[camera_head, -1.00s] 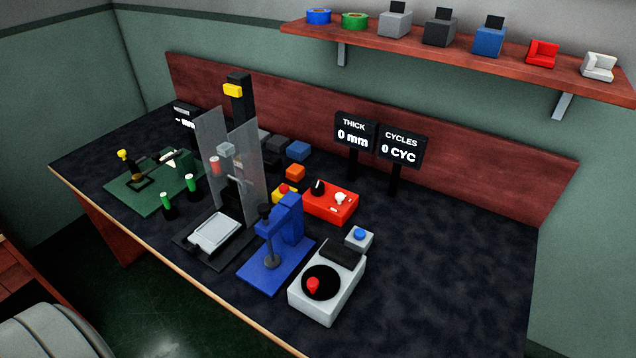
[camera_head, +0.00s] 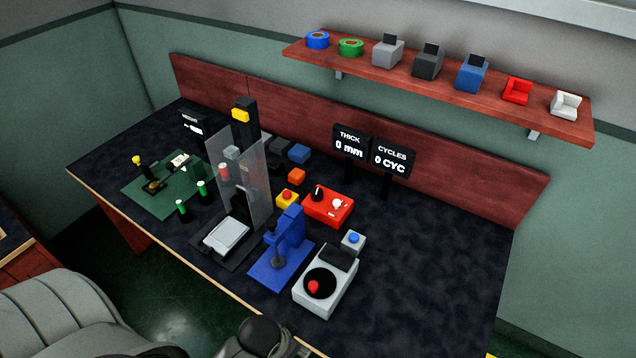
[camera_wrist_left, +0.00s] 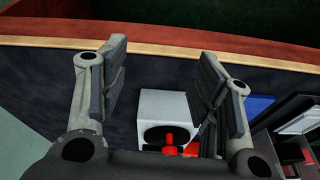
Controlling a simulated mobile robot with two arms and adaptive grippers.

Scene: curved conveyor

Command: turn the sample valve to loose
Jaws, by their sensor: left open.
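No part is labelled as the sample valve, so I cannot tell for certain which it is. A grey box (camera_head: 341,285) on the bench's front right carries a black disc (camera_head: 322,281) with a red knob (camera_head: 314,287). A red box (camera_head: 329,207) behind it carries a black knob (camera_head: 317,193) and a small white fitting (camera_head: 337,203). In the left wrist view my left gripper (camera_wrist_left: 162,70) is open and empty. The grey box (camera_wrist_left: 163,106) with its red knob (camera_wrist_left: 169,139) shows between and beyond its fingers, apart from them. My right gripper is out of view.
A blue press-like stand (camera_head: 284,253) stands left of the grey box. A clear panel stand (camera_head: 240,180) and green mat (camera_head: 140,193) lie further left. A blue-button box (camera_head: 352,241) sits behind it. The bench right of the grey box (camera_head: 440,260) is clear.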

